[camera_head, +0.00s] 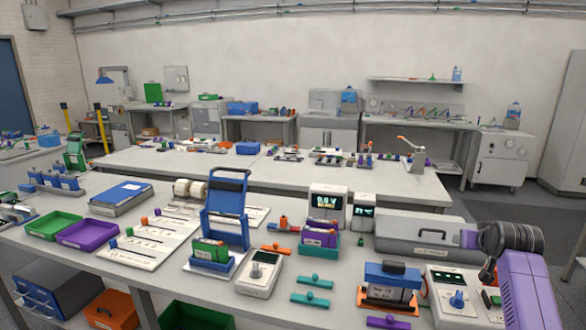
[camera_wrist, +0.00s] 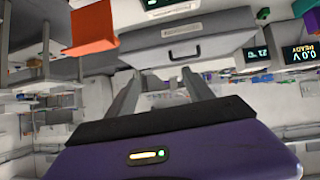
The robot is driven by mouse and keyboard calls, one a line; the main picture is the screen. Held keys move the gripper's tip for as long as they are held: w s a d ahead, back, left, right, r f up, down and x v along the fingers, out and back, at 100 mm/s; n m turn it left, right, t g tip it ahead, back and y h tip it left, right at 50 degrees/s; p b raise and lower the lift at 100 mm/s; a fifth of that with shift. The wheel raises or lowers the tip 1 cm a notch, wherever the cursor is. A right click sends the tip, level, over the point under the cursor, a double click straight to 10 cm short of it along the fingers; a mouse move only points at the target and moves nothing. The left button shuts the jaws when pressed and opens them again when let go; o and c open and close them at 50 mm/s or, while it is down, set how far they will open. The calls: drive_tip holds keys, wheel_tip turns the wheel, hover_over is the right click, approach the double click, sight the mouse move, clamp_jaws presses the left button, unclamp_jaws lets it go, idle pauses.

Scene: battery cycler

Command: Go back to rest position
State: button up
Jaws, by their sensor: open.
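My gripper (camera_wrist: 160,92) shows in the wrist view with its two grey fingers spread apart and nothing between them. The wrist view is upside down. A grey case with a dark handle (camera_wrist: 185,48) lies beyond the fingertips, apart from them. In the head view my purple and black arm (camera_head: 530,285) reaches in at the right edge, over the right end of the front bench. The fingers cannot be made out clearly there. The grey case (camera_head: 412,236) stands on the bench to the left of the arm.
A blue-topped unit on an orange base (camera_head: 390,283) and a blue-knobbed device (camera_head: 455,297) stand close to my arm. Two display boxes (camera_head: 328,205), a blue frame (camera_head: 227,205), a purple tray (camera_head: 88,234) and a green tray (camera_head: 53,226) stand farther left.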

drive_tip(key=s+a+f+t, duration=0.1)
drive_tip(key=s+a+f, duration=0.2)
drive_tip(key=s+a+f+t, duration=0.2)
drive_tip(key=s+a+f, duration=0.1)
drive_tip(key=a, duration=0.1)
drive_tip(key=shift+s+f+n, duration=0.3)
drive_tip(key=s+a+f+t, duration=0.3)
drive_tip(key=s+a, duration=0.6)
drive_tip(key=s, duration=0.5)
drive_tip(key=s+a+n+y, duration=0.1)
drive_tip(key=s+a, duration=0.3)
drive_tip(key=s, duration=0.9)
drive_tip(key=s+a+r+n+g+y, duration=0.1)
drive_tip(key=s+a, duration=0.4)
drive_tip(key=s, duration=0.9)
drive_tip(key=s+a+r+n+y, duration=0.1)
drive_tip(key=s+a, duration=0.4)
drive_tip(key=s, duration=0.9)
drive_tip(key=shift+g+y, duration=0.4)
drive_tip(key=shift+y, duration=0.2)
